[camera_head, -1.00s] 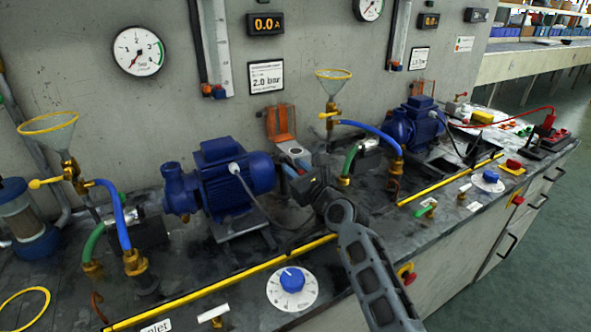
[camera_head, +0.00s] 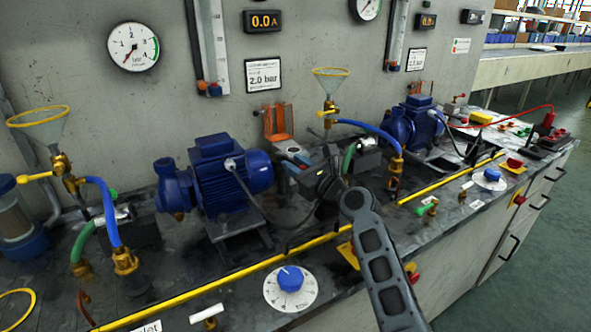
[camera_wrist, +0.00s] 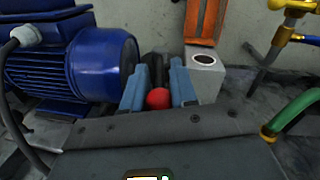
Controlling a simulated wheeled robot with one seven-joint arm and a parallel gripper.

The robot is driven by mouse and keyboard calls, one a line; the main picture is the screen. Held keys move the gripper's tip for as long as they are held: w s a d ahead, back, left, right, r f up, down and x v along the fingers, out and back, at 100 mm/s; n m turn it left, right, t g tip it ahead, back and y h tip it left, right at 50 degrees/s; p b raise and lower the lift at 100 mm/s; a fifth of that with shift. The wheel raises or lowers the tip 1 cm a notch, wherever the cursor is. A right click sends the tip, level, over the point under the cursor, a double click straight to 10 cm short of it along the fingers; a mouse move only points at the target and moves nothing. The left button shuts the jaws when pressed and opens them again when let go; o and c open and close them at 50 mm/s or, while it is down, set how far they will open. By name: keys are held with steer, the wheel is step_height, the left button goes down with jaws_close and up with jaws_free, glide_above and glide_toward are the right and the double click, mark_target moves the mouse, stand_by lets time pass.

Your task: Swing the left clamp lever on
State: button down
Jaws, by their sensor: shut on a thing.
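A red ball knob (camera_wrist: 158,98), which looks like the left clamp lever's end, sits between the blue-grey fingers of my gripper (camera_wrist: 158,92) in the wrist view. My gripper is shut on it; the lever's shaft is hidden. In the head view my gripper (camera_head: 296,164) reaches toward the back wall, right of the left blue motor, and its wrist hides the knob. Just behind it stand an orange upright bracket (camera_head: 277,122) and a grey block with a dark round top (camera_wrist: 204,72).
The left blue pump motor (camera_head: 228,178) is close on the left, its grey cable (camera_head: 245,200) hanging near my gripper. A green hose (camera_wrist: 292,115) and brass fittings (camera_head: 329,106) stand close on the right. A yellow rail (camera_head: 240,275) and blue dial (camera_head: 290,279) lie in front.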

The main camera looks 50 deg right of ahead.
steer(key=c, duration=1.2)
jaws_free()
steer(key=shift+s, duration=0.15)
steer(key=s+a, duration=0.1)
steer(key=s, duration=0.6)
steer(key=shift+s, duration=0.25)
steer(key=shift+a, duration=0.1)
